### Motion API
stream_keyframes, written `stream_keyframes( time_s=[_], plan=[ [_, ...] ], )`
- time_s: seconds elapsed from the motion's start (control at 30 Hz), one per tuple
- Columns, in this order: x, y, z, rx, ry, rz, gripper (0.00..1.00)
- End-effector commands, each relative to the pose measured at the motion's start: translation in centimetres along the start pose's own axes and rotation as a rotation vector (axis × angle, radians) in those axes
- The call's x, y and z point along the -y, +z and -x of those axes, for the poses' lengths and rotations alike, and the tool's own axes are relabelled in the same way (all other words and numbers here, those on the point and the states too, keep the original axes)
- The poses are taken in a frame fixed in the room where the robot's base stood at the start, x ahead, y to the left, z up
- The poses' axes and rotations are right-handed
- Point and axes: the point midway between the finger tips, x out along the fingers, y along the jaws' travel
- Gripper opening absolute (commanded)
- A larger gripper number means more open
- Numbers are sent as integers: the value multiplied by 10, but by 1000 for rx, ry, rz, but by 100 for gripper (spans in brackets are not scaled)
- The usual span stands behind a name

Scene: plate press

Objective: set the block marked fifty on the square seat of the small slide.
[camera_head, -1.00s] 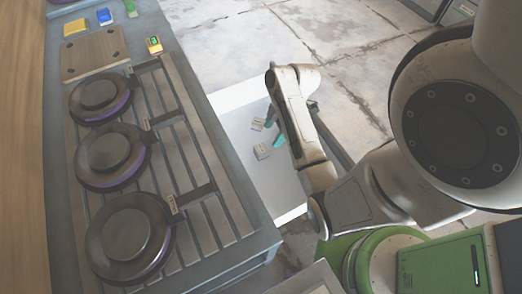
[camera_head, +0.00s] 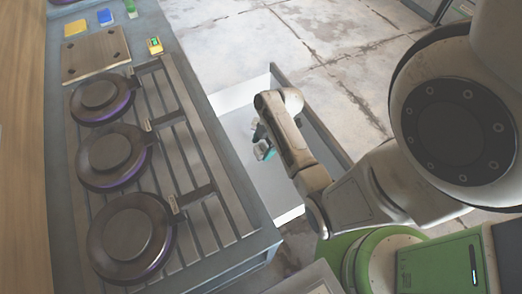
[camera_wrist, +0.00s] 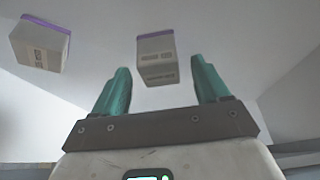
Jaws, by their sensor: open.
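In the wrist view, a grey block (camera_wrist: 156,60) with a purple edge and small printed marks lies ahead, between my gripper's (camera_wrist: 160,68) two teal fingers, with a gap on both sides. A second similar block (camera_wrist: 40,46) lies to the left, outside the fingers. I cannot read the marks on either block. In the head view, my open gripper (camera_head: 265,148) is inside the white-floored drawer, and the arm and fingers partly hide the blocks. Three round dark plates stand on the slatted bench; the smallest-looking plate (camera_head: 101,96) is farthest. I cannot clearly make out the square seat.
The slatted bench (camera_head: 225,200) runs along the drawer's (camera_head: 288,208) left side. The drawer's walls rise around my gripper. A brown board (camera_head: 96,54) and small yellow, blue and green items lie at the bench's far end.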

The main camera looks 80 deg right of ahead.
Motion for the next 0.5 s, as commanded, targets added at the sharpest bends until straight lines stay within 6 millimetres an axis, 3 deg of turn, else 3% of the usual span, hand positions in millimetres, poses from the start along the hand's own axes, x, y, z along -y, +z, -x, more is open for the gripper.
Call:
stream_keyframes(
  time_s=[0.13, 0.4, 0.5],
  plan=[
    [0, 0, -16, 0, -1, -1, 74],
    [0, 0, -20, 1, 0, -1, 74],
    [0, 0, -20, 1, 0, -1, 67]
  ],
)
